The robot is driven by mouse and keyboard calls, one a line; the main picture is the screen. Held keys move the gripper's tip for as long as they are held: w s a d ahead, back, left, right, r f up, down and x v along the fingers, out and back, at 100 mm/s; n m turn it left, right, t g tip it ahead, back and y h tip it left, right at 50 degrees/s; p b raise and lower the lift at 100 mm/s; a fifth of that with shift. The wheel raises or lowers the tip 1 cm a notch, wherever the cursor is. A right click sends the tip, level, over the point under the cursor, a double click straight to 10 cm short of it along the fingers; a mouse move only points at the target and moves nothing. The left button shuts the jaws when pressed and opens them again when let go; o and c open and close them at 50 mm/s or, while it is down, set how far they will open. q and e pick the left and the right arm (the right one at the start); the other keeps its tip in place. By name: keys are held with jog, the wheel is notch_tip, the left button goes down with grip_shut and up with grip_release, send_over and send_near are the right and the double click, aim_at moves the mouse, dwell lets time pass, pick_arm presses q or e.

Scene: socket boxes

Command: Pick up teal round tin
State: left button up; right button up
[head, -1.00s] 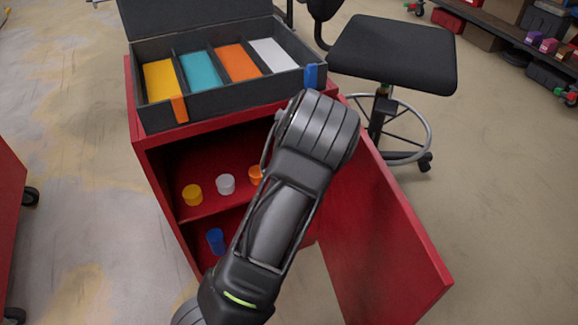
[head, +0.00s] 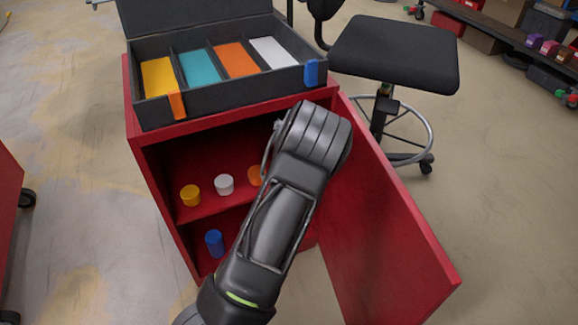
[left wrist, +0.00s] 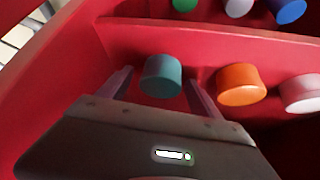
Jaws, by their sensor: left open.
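The teal round tin (left wrist: 161,76) shows in the left wrist view, on the red cabinet shelf. My left gripper (left wrist: 156,80) is open, with one finger on each side of the tin in that view. I cannot tell whether either finger touches it. In the head view my arm reaches into the cabinet and hides the gripper and the teal tin. The right gripper is not in view.
An orange tin (left wrist: 241,85) stands close beside the teal tin, then a white tin (left wrist: 301,93). A yellow tin (head: 190,195) shares the shelf. A blue tin (head: 214,243) is on the lower level. The open red door (head: 385,225) flanks my arm. A compartment box (head: 222,102) sits on top.

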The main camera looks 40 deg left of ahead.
pick_arm(q)
jog(key=shift+c, duration=0.5)
jog(key=c, duration=1.4)
jog(key=shift+r, duration=0.1)
jog(key=shift+r+p, duration=0.45)
jog(key=shift+r, duration=0.25)
notch_tip(320, 180, up, 2)
jog(key=shift+r+p, duration=0.1)
jog(key=shift+p, duration=0.4)
jog(key=shift+s+d+p, duration=0.75)
jog(key=shift+s+d, duration=1.15)
jog(key=shift+d, duration=0.45)
jog(key=shift+s+d+p, duration=0.7)
jog(key=shift+s+d, duration=1.15)
jog(key=shift+d, duration=0.5)
jog(key=shift+s+d+p, duration=0.75)
jog(key=shift+s+d, duration=1.15)
jog(key=shift+d, duration=0.45)
